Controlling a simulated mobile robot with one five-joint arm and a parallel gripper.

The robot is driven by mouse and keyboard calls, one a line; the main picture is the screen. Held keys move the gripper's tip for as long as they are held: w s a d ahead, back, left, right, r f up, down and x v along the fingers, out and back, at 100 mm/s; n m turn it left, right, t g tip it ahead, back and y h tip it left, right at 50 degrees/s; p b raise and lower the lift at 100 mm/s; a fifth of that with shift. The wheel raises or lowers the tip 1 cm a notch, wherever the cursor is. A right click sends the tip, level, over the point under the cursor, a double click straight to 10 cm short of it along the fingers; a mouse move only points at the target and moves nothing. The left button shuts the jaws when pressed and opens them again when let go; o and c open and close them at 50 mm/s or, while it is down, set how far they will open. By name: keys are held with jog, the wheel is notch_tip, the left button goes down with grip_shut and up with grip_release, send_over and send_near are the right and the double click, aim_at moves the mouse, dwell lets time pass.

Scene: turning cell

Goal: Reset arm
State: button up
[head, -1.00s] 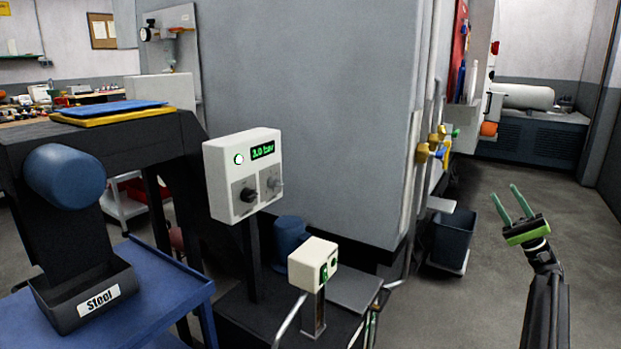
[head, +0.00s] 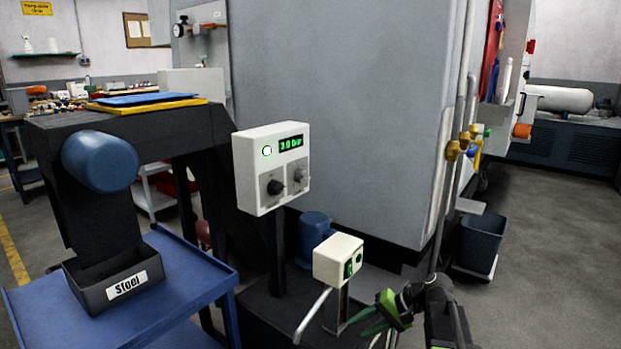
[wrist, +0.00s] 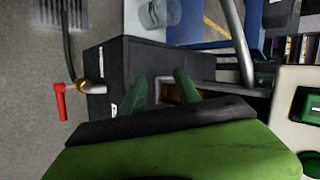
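My gripper (head: 358,324) is low in the middle of the head view, with its green fingers pointing left and down. It is beside the small cream switch box (head: 338,259) on its post. In the wrist view my gripper (wrist: 160,88) shows its two fingers apart with nothing held between them. Beyond them is a black box (wrist: 108,62) on the floor. Part of a cream box with a green button (wrist: 308,105) shows at the right edge of the wrist view.
A control panel reading 3.0 bar (head: 272,168) stands on a post. A blue cart (head: 185,285) with a bin labelled Steel (head: 112,283) is at the left. A red-handled valve (wrist: 60,102) sticks out from the black box. Floor at the right (head: 550,260) is clear.

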jog(key=s+d+f+n+g+h, duration=0.2)
jog(key=s+f+n+h, duration=0.1)
jog(key=s+f+h, duration=0.7)
notch_tip(320, 180, up, 40)
jog(key=p, duration=3.7)
jog(key=shift+s+a+f+y, duration=0.15)
jog(key=shift+s+f+y, duration=0.1)
jog(key=shift+s+y, duration=0.15)
